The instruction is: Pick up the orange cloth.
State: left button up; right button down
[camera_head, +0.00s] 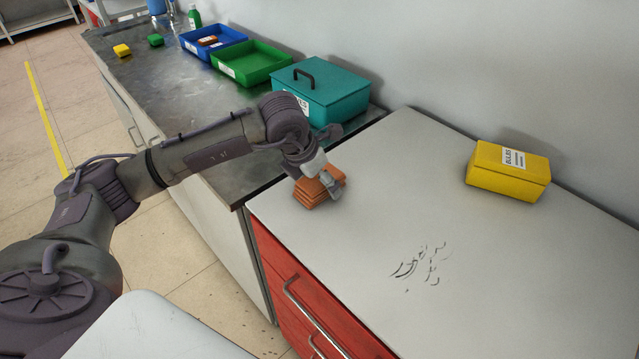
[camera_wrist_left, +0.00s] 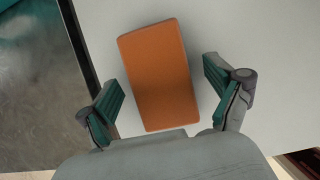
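The orange cloth (camera_head: 318,188) looks like a folded, stacked block and lies on the white worktop (camera_head: 400,190), near its far left corner. My left gripper (camera_head: 320,181) is over the cloth from above. In the left wrist view the cloth (camera_wrist_left: 158,75) shows as an orange rectangle, slightly tilted. The fingers of my left gripper (camera_wrist_left: 165,108) are spread on either side of its near end, with a gap on both sides. Part of the cloth is hidden behind the gripper in the head view. My right gripper is not in view.
A yellow box (camera_head: 508,171) stands on the right of the worktop, by the wall. A teal lidded box (camera_head: 335,95), a green tray (camera_head: 250,62) and a blue tray (camera_head: 213,40) stand on the steel counter (camera_head: 190,110).

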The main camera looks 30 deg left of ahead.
pick_arm(q)
jog(key=c, duration=1.2)
jog(key=shift+o, duration=0.2)
jog(key=shift+r+p, duration=0.45)
jog(key=shift+p, duration=0.25)
jog(key=r+b, duration=0.1)
jog(key=r, duration=0.1)
jog(key=r+b, duration=0.1)
jog(key=r, duration=0.1)
jog(key=shift+s+d, duration=0.1)
jog(key=shift+d, duration=0.3)
jog(key=s+d+r+b, duration=0.2)
jog(key=d+r, duration=0.4)
jog(key=d, duration=0.4)
jog(key=shift+s+d+r+b, duration=0.2)
jog(key=shift+s+r+b, duration=0.1)
jog(key=shift+s, duration=0.3)
